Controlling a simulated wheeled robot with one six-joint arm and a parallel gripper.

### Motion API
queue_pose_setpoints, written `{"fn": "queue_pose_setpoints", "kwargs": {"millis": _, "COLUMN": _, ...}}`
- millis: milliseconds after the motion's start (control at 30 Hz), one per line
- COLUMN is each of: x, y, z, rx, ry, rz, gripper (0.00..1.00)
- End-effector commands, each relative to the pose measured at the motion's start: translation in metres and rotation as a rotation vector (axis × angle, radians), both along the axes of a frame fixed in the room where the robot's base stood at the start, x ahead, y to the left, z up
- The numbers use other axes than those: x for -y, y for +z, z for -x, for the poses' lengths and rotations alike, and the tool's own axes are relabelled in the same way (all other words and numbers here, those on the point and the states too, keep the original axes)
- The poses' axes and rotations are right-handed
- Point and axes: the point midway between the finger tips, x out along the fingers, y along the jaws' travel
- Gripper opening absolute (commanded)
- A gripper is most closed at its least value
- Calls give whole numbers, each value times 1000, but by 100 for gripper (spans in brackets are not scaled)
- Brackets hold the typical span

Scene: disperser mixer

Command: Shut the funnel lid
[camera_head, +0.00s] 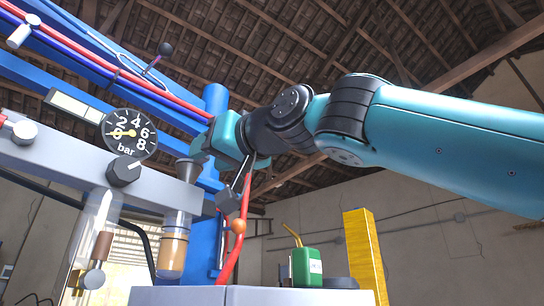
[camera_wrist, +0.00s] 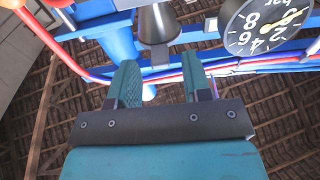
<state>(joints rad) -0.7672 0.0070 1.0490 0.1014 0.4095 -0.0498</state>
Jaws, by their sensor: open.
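The grey metal funnel (camera_head: 187,170) stands on the grey panel, above a clear cup with amber contents. In the wrist view, which looks upside down, the funnel (camera_wrist: 155,22) is at top centre with its wide rim downward in the picture. I cannot clearly tell the lid apart from the funnel in either view. My gripper (camera_head: 200,144) is just above and right of the funnel in the head view. In the wrist view my gripper (camera_wrist: 160,77) shows two teal fingers apart with nothing held between them. The funnel rim lies beyond the fingertips.
A pressure gauge (camera_head: 129,134) and a black knob (camera_head: 124,173) sit left of the funnel. A blue beam with red hoses (camera_head: 234,250) runs behind my gripper. A green canister (camera_head: 306,267) stands at the lower right, beside a yellow block (camera_head: 365,255).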

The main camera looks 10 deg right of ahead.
Motion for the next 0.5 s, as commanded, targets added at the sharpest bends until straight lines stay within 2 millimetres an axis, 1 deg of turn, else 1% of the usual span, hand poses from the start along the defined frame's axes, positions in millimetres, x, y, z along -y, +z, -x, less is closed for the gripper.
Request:
{"fn": "queue_pose_setpoints", "kwargs": {"millis": 33, "x": 6, "y": -4, "z": 7, "rx": 1, "ry": 1, "rz": -2, "gripper": 45}}
{"fn": "queue_pose_setpoints", "kwargs": {"millis": 167, "x": 24, "y": -9, "z": 30, "rx": 3, "ry": 1, "rz": -3, "gripper": 45}}
{"fn": "queue_pose_setpoints", "kwargs": {"millis": 200, "x": 31, "y": -10, "z": 39, "rx": 4, "ry": 2, "rz": -3, "gripper": 45}}
{"fn": "queue_pose_setpoints", "kwargs": {"millis": 500, "x": 78, "y": -16, "z": 100, "rx": 2, "ry": 7, "rz": -3, "gripper": 45}}
